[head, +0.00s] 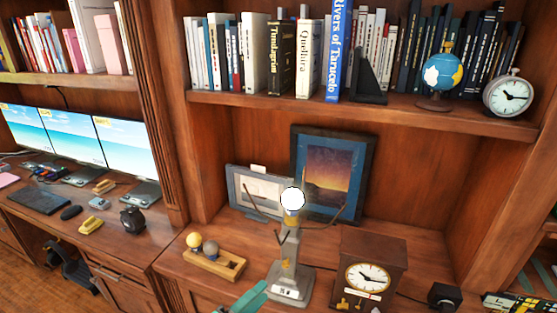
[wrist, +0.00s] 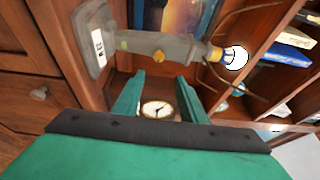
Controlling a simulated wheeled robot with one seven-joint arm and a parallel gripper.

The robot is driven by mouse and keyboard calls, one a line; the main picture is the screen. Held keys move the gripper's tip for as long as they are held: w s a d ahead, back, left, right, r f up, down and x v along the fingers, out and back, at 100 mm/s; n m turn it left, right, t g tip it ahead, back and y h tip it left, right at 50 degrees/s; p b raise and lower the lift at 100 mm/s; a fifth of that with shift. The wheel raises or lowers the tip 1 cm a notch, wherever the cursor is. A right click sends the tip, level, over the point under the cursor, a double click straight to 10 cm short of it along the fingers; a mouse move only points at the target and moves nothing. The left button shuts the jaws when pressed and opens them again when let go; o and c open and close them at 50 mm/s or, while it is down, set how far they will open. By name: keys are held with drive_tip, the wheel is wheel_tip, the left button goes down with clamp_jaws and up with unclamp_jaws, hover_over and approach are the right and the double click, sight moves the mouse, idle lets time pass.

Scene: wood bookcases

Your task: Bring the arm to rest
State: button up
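My gripper (wrist: 159,82) is green, and its two fingers stand apart in the wrist view. Nothing is held between the fingers. The round face of a wooden clock (wrist: 158,110) shows in the gap, beyond the fingertips. In the head view, only a small green part of my gripper (head: 248,299) shows at the bottom edge, left of the base of a grey stand (head: 290,268). The stand has thin arms and a white ball on top. It also lies across the wrist view (wrist: 160,46), beyond the fingers. The rest of my arm is out of view.
On the desk, a wooden tray with balls (head: 216,262) stands left of the stand, and the wooden clock (head: 372,252) stands right. Framed pictures (head: 333,172) lean behind. A book-filled shelf (head: 290,101) runs above. Monitors (head: 125,147) stand at left.

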drive_tip(key=s+d+r+n+t+y, duration=0.1)
drive_tip(key=s+d+n+t, duration=0.3)
drive_tip(key=s, duration=0.5)
drive_tip(key=s+d+r+n+t+y, duration=0.1)
drive_tip(key=s+d+n+t, duration=0.2)
drive_tip(key=s+d+n, duration=0.4)
drive_tip(key=s+a+f+n+g+y, duration=0.2)
drive_tip(key=s+n, duration=0.5)
drive_tip(key=s, duration=0.4)
drive_tip(key=s+a+f+n+g+y, duration=0.1)
drive_tip(key=s+f+n+g+y, duration=0.2)
drive_tip(key=s, duration=0.8)
wheel_tip(320, 180, down, 3)
drive_tip(key=n+y, duration=0.4)
drive_tip(key=shift+s+a+r+n+g, duration=0.15)
drive_tip(key=shift+a+n+g, duration=0.2)
drive_tip(key=shift+n+g, duration=0.05)
